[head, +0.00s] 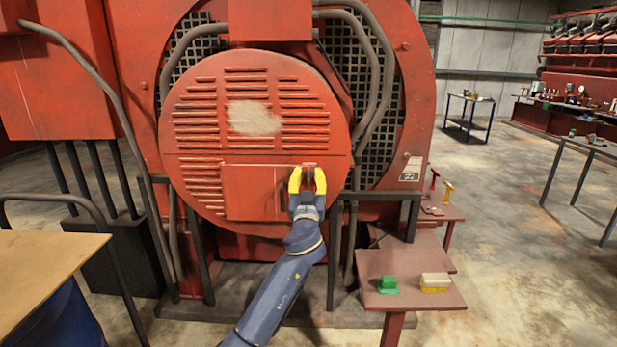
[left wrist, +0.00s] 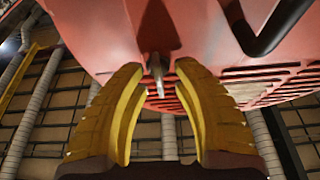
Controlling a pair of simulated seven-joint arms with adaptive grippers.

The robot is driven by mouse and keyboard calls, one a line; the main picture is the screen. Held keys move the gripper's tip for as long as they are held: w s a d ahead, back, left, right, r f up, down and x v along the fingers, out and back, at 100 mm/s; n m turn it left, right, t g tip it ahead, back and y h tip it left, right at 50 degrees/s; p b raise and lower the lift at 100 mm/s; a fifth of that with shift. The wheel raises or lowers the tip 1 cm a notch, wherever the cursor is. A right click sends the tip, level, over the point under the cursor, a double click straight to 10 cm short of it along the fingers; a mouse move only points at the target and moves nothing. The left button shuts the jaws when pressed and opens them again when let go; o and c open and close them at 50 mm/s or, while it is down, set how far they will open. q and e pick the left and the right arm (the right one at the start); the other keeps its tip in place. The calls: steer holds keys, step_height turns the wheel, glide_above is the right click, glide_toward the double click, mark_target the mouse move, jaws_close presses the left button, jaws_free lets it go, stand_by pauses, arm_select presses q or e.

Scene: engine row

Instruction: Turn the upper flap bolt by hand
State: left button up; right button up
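A large red round cover (head: 195,125) with louvred slots stands on the red machine, with a rectangular flap (head: 255,195) in its lower part. My left gripper (head: 308,172) has its yellow fingers at the flap's upper right corner. In the left wrist view the gripper (left wrist: 160,80) is open, its two fingers apart on either side of a small grey bolt (left wrist: 156,70). The bolt lies between the fingertips with a gap visible on both sides. In the head view the fingers hide the bolt. My right gripper is not in view.
A small red stand (head: 410,300) at the lower right bears a green block (head: 388,285) and a yellow-and-cream block (head: 435,283). Grey pipes (head: 375,75) run close around the cover. A wooden tabletop (head: 40,265) is at the lower left.

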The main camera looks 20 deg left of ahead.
arm_select(q)
jaws_close()
